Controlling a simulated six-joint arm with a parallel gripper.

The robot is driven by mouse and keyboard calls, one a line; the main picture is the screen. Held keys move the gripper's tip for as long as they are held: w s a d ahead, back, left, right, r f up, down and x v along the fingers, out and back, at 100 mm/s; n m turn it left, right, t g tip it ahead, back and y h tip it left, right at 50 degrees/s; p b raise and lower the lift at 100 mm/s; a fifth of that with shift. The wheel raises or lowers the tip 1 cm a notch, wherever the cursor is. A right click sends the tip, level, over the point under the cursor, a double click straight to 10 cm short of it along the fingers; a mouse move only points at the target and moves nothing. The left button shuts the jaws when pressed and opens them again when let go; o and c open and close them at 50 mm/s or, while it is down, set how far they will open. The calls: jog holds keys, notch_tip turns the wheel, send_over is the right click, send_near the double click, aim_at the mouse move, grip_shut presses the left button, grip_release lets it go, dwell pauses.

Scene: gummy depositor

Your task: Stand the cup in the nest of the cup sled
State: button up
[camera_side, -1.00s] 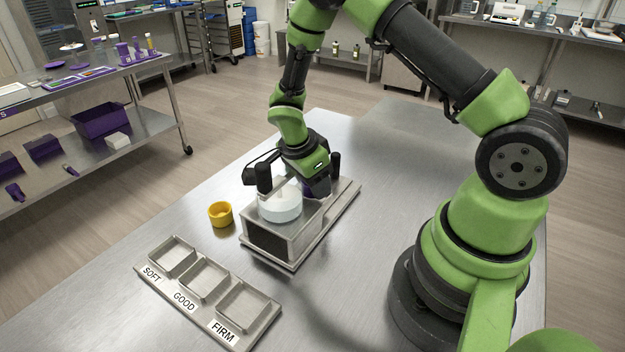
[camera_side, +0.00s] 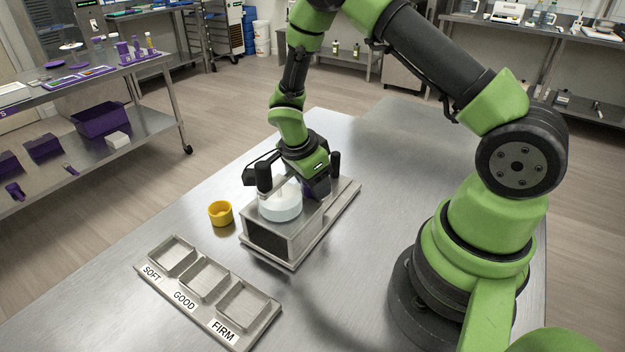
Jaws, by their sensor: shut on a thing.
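A small yellow cup (camera_side: 220,213) stands upright on the steel table, left of a grey box-shaped machine (camera_side: 282,240). My gripper (camera_side: 284,188) is over the machine, apart from the yellow cup. It points down at a white round piece (camera_side: 281,207) on the machine's top and appears shut on it; the fingertips are hard to make out. A purple part (camera_side: 319,187) shows beside the gripper on the machine. I cannot clearly make out the cup sled or its nest; my gripper hides part of the machine's top.
A grey tray (camera_side: 160,272) with three square compartments marked SOFT, GOOD and FIRM lies at the front of the table (camera_side: 345,300). The table is bare between tray and machine and right of the machine. A shelf unit (camera_side: 160,118) stands off to the left.

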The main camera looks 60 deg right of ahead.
jog(key=shift+f, duration=0.35)
jog(key=o, duration=1.2)
jog(key=shift+o, duration=0.7)
jog(key=shift+w+r, duration=0.1)
jog(key=shift+r, duration=0.15)
jog(key=s+v, duration=0.1)
jog(key=v, duration=0.8)
jog(key=shift+w+r, duration=0.4)
jog(key=shift+a, duration=0.1)
